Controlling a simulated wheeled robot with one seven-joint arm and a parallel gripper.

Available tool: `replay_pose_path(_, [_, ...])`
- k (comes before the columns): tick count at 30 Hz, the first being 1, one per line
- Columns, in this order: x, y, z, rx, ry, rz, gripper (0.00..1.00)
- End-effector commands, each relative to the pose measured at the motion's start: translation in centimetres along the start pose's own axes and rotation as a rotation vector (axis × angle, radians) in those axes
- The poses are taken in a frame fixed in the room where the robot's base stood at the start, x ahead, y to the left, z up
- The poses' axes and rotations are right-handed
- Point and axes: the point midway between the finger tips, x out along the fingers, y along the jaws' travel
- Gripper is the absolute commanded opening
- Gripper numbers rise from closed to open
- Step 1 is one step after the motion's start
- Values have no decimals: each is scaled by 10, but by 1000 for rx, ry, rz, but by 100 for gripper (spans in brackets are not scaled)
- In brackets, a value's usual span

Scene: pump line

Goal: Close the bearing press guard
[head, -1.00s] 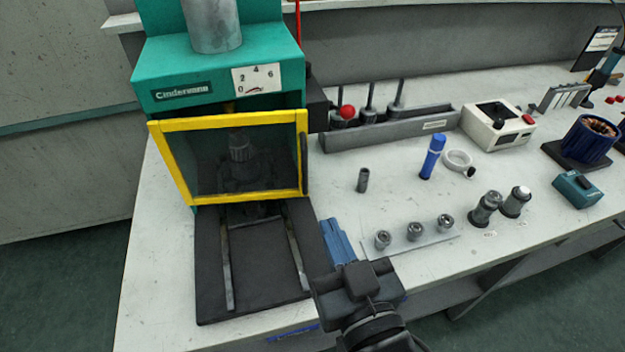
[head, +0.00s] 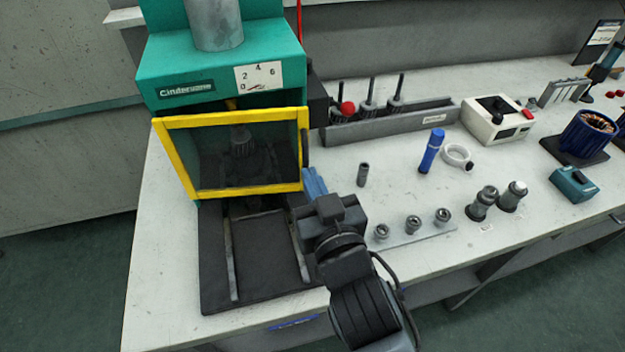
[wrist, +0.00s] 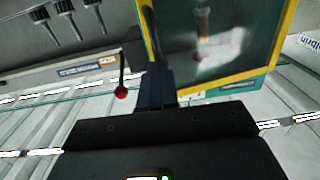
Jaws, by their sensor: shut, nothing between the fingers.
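The bearing press guard (head: 245,190) is a clear panel in a yellow frame on the front of the green press (head: 220,70). Its frame stands slightly out from the housing at the top; I cannot tell its exact angle. A dark upright handle (head: 305,148) is on its right edge. My gripper (head: 312,178) is shut and empty, its blue fingers close to the guard's lower right corner, just below the handle. In the wrist view the fingers (wrist: 155,85) point toward the guard (wrist: 284,50) and the dark handle (wrist: 151,38). Whether they touch is unclear.
A dark base plate with rails (head: 265,260) extends in front of the press. A red ball knob (head: 347,108) and a grey rack (head: 390,124) stand to the right. A blue marker (head: 431,150), a small cylinder (head: 363,174) and a strip of bearings (head: 413,230) lie on the bench.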

Motion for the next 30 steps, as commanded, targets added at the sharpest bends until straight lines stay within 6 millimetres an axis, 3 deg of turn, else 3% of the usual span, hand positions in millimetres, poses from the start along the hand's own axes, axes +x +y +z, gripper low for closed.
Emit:
replay_pose_path(4, [6,3,0,-2,1,0,0])
replay_pose_path(13, [42,19,0,-1,2,0,0])
replay_pose_path(30, [46,23,-2,-2,2,3,0])
